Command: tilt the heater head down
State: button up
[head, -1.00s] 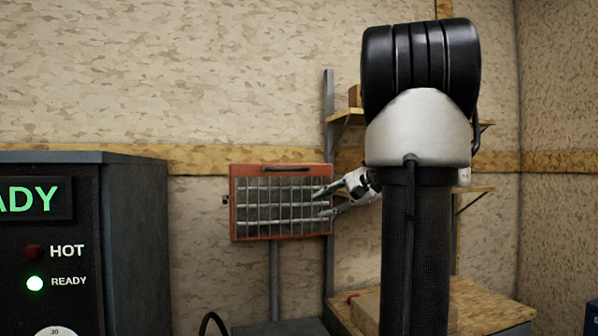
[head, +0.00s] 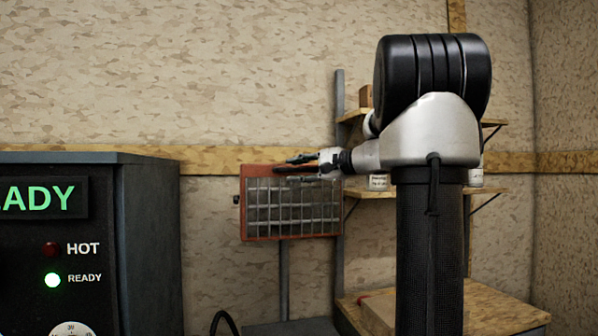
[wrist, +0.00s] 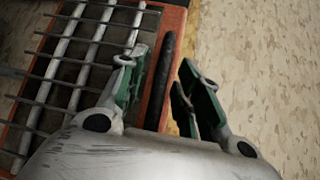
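The heater head (head: 290,212) is an orange-framed panel with a metal grille, on a grey post (head: 284,282) in the head view. A black bar handle (head: 296,168) runs along its top edge, partly hidden by my gripper. My gripper (head: 291,163) is at that top edge, reaching in from the right. In the wrist view, my gripper (wrist: 160,75) is open, with green-lined fingers apart. The grille (wrist: 75,70) lies to the left.
A dark cabinet (head: 150,240) with a lit READY display stands at the left. Shelves (head: 410,193) are on the wall behind my arm. A wooden bench (head: 490,315) with a box is at lower right. The wall above the heater is clear.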

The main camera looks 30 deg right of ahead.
grip_shut()
jog(key=s+a+f+n+t+y, duration=0.1)
jog(key=s+f+n+t+y, duration=0.1)
jog(key=f, duration=0.9)
jog(key=shift+s+n+t+y, duration=0.3)
jog(key=shift+s+n+t, duration=0.5)
jog(key=shift+s+n, duration=0.55)
jog(key=shift+w+a+f, duration=0.1)
jog(key=shift+w+a, duration=0.05)
grip_release()
